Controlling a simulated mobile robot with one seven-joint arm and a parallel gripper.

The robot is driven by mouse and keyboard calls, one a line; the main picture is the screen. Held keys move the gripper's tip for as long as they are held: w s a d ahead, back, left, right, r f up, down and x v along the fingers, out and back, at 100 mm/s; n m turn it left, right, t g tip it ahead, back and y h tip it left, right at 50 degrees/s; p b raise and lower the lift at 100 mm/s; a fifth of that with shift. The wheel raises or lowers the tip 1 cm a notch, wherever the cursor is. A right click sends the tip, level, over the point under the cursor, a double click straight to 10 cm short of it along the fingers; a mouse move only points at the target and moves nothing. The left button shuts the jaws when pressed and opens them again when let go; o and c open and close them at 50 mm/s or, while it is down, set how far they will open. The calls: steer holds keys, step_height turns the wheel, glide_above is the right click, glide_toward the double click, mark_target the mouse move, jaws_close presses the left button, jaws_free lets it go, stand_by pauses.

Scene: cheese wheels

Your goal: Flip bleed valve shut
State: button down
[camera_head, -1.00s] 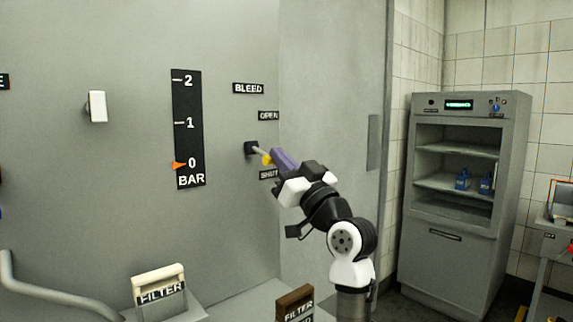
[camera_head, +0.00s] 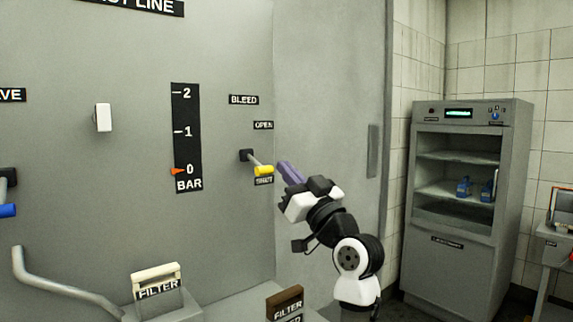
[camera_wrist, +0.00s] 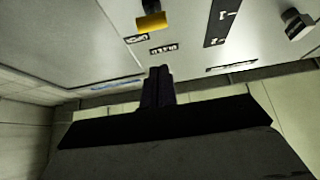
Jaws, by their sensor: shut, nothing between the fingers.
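The bleed valve is a small lever (camera_head: 256,162) with a yellow tip, fixed to a dark square mount on the grey panel. It sits below the BLEED and OPEN labels, and its yellow tip lies just above the SHUT label (camera_head: 264,181), tilted down to the right. My gripper (camera_head: 284,168) has purple fingers, shut and empty, a little right of the yellow tip and apart from it. In the wrist view the yellow tip (camera_wrist: 152,21) shows at the top, beyond the closed fingers (camera_wrist: 160,73).
A BAR gauge (camera_head: 186,137) with an orange pointer at 0 is left of the lever. A white switch (camera_head: 103,117) is further left. FILTER blocks (camera_head: 157,282) stand below. A grey cabinet (camera_head: 468,180) with blue items stands at right. The panel around the lever is clear.

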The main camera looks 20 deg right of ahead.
step_height(320, 180, down, 6)
steer(key=s+b, duration=0.1)
steer(key=s, duration=0.1)
steer(key=shift+d+f, duration=0.2)
steer(key=shift+d, duration=0.05)
